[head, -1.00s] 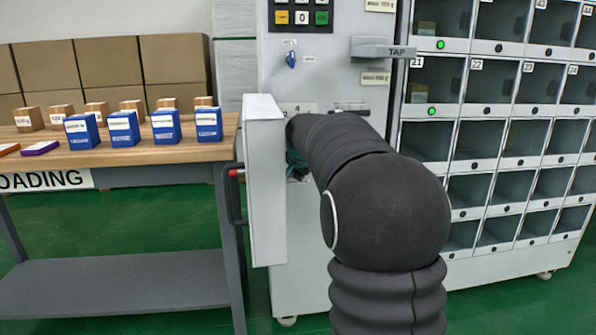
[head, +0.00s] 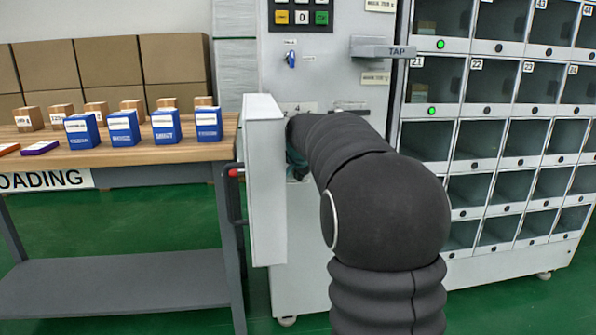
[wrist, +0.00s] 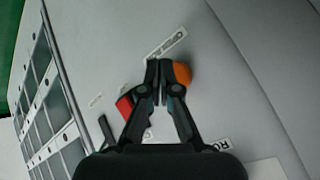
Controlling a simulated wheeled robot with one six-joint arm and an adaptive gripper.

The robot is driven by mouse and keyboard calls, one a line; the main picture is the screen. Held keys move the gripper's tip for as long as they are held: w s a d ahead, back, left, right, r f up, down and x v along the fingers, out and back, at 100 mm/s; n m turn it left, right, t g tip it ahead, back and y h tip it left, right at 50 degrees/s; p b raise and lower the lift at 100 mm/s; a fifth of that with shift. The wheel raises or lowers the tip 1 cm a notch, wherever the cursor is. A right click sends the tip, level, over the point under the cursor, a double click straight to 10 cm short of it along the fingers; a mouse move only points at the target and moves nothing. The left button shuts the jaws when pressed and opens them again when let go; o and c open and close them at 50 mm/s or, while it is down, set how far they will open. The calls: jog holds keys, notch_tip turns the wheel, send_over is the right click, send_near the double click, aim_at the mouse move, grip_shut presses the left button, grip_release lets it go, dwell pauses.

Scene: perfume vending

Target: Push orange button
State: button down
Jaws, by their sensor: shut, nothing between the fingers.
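The orange button (wrist: 182,74) shows in the wrist view on a pale grey panel, partly hidden behind the right finger of my gripper. My gripper (wrist: 160,70) is shut and empty. Its fingertips overlap the left side of the button in this view; I cannot tell whether they touch it. In the head view, the button and my gripper are hidden by my arm and the open white door (head: 264,185).
A red part (wrist: 125,106) lies left of the fingers. The machine's compartments (wrist: 45,95) stand at the far left of the wrist view. In the head view, a wooden table (head: 100,157) with several boxes stands left, and a TAP reader (head: 383,48) juts out above my arm.

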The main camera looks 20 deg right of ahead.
jog(key=shift+w, duration=0.1)
jog(key=shift+w+d, duration=0.1)
jog(key=shift+w, duration=0.2)
jog(key=shift+w+d+p, duration=0.15)
jog(key=shift+w+p, duration=0.25)
jog(key=shift+p, duration=0.05)
dwell(0.6)
jog(key=shift+s, duration=0.2)
jog(key=shift+s+a+b, duration=0.25)
jog(key=shift+s+b, duration=0.3)
jog(key=shift+s, duration=0.1)
jog(key=shift+s+a+b, duration=0.25)
jog(key=shift+s+b, duration=0.2)
jog(key=shift+s, duration=0.35)
jog(key=shift+s+a+b, duration=0.2)
jog(key=shift+s+b, duration=0.25)
jog(key=shift+s, duration=0.35)
jog(key=shift+s+a+b, duration=0.25)
jog(key=shift+s+b, duration=0.2)
jog(key=shift+s, duration=0.35)
